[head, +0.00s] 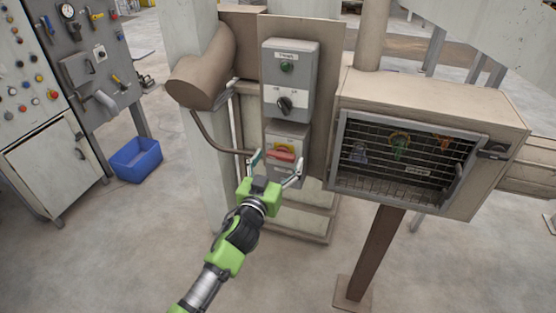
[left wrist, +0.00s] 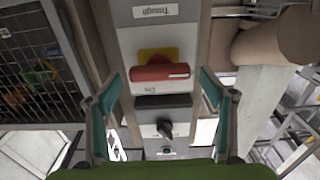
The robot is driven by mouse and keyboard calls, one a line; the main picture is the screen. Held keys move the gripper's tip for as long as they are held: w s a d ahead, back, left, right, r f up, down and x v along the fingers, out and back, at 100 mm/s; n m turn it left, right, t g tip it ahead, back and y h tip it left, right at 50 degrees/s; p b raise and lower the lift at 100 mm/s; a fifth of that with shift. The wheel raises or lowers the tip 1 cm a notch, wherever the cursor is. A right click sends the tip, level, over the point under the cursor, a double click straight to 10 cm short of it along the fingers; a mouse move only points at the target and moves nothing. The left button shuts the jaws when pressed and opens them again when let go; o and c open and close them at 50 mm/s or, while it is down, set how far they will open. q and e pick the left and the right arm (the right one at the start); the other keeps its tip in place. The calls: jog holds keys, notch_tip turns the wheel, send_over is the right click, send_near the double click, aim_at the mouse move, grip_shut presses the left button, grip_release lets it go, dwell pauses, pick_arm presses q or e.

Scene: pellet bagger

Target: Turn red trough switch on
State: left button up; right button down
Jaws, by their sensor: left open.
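The red trough switch (head: 281,153) is a red handle on a yellow plate, on the lower grey box (head: 289,134) of the post. In the left wrist view the red handle (left wrist: 161,73) lies level, under a label reading "Trough" (left wrist: 155,12). My left gripper (head: 277,167) is open in front of the lower box. In the left wrist view its teal fingertips (left wrist: 158,88) stand on either side of the switch, apart from the handle, with nothing between them held. My right gripper is in neither view.
Above the switch is a grey box with a green button (head: 287,67) and a black rotary knob (head: 286,104). A wire-fronted cabinet (head: 404,160) stands close on the right. A brown pipe (head: 205,72) is at left. A blue bin (head: 136,160) is on the floor.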

pick_arm(q)
jog(key=c, duration=1.1)
jog(key=shift+m, duration=0.4)
jog(key=m, duration=0.3)
jog(key=shift+d+m, duration=0.1)
jog(key=shift+m, duration=0.3)
jog(key=m, duration=0.4)
jog(key=shift+f+m, duration=0.1)
jog(key=shift+m, duration=0.2)
jog(key=m, duration=0.4)
jog(key=shift+s+d, duration=0.1)
jog(key=m, duration=0.4)
jog(key=shift+f+m, duration=0.15)
jog(key=shift+m, duration=0.15)
